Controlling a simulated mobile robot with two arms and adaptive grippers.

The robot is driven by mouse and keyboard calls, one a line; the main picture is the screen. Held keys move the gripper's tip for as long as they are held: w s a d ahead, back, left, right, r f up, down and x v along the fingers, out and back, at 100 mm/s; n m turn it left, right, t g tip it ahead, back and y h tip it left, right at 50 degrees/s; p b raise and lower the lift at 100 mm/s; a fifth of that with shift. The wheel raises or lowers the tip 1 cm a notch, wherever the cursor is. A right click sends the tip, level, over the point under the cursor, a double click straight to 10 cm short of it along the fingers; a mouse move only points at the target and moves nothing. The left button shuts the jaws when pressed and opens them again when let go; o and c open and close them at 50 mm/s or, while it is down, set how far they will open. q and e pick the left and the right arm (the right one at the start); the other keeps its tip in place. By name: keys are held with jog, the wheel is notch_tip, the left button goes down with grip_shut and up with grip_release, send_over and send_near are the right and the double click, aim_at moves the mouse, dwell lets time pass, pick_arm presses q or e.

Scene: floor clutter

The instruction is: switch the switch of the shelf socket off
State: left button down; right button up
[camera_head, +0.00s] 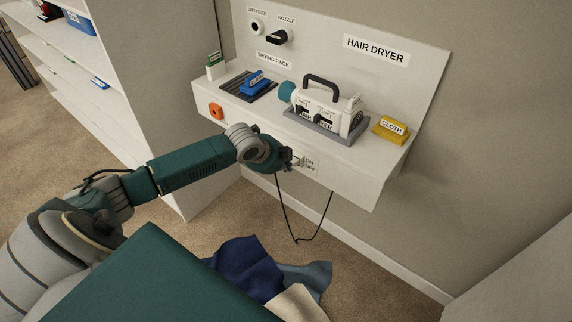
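The shelf socket (310,166) is on the front face of the white wall shelf (362,186), with a small ON/OFF label. My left arm reaches in from the left, and my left gripper (295,161) is right at the socket's left side. It hides part of the socket, and the switch's position is too small to tell. I cannot tell whether the gripper touches the switch, or whether its fingers are open or shut. My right gripper is not in view.
On the shelf stand the hair dryer (322,105), a yellow cloth box (391,129), a blue brush (255,84) on a dark rack and a green-white box (215,66). A black cable (288,215) hangs below. Cloths (245,268) lie on the floor.

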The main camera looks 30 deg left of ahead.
pick_arm(q)
jog(key=shift+s+f+t+b, duration=0.2)
jog(key=shift+f+t+b, duration=0.2)
jog(key=shift+t, duration=0.1)
jog(key=f+t+b, duration=0.1)
jog(key=t+b, duration=0.1)
jog(key=b, duration=0.1)
jog(key=f+t+b, duration=0.2)
jog(key=b, duration=0.1)
jog(key=shift+s+t+h, duration=0.2)
jog(key=shift+t+h, duration=0.1)
jog(key=shift+t, duration=0.1)
jog(key=shift+r+p, duration=0.8)
